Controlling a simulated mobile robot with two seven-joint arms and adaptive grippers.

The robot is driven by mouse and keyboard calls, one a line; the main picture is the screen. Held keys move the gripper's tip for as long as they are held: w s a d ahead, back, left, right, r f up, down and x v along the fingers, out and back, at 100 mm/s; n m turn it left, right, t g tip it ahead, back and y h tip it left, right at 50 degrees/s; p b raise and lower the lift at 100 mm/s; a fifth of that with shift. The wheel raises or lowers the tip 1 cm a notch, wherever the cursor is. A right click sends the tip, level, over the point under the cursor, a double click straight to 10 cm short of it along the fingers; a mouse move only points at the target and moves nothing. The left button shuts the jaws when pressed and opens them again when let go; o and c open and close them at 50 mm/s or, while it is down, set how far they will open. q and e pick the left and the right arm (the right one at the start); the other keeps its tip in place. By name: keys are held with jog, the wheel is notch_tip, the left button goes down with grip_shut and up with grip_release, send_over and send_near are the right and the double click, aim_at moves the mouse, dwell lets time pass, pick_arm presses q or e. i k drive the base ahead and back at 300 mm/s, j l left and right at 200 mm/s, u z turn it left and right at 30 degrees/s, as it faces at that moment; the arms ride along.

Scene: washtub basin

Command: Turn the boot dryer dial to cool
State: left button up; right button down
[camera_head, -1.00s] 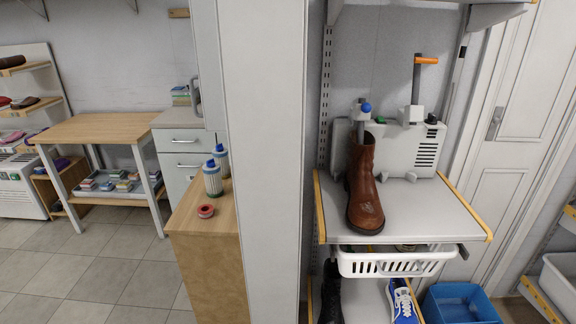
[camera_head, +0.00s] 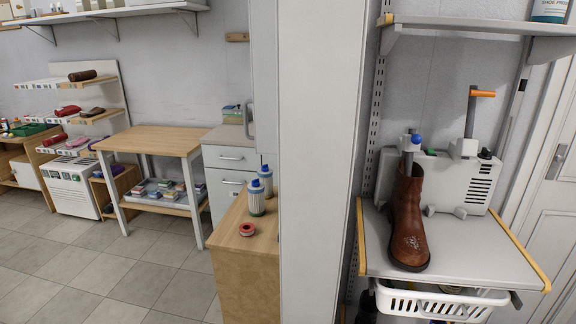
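The boot dryer (camera_head: 452,184) is a pale grey box with a vent grille, standing at the back of a grey shelf on the right. A small dark knob (camera_head: 485,154), possibly the dial, sits on its top right; its setting is too small to read. A post with an orange handle (camera_head: 482,94) rises from the dryer. A post with a blue knob (camera_head: 416,139) stands at its left, with a brown boot (camera_head: 408,220) over or in front of it. The boot hides part of the dryer. Neither of my grippers is in view.
The dryer's shelf (camera_head: 450,262) has yellow side edges, with a white basket (camera_head: 440,303) below. A wide white pillar (camera_head: 318,160) stands left of it. A wooden counter (camera_head: 245,275) with bottles and a red roll is beyond. Floor at left (camera_head: 90,265) is clear.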

aim_at(485, 154)
jog(key=z, duration=1.25)
jog(key=i+l, duration=0.15)
jog(key=l, duration=0.25)
jog(key=i+l+z, duration=0.1)
jog(key=l, duration=0.35)
jog(key=i+l, duration=0.15)
jog(key=l, duration=0.25)
jog(key=z, duration=0.05)
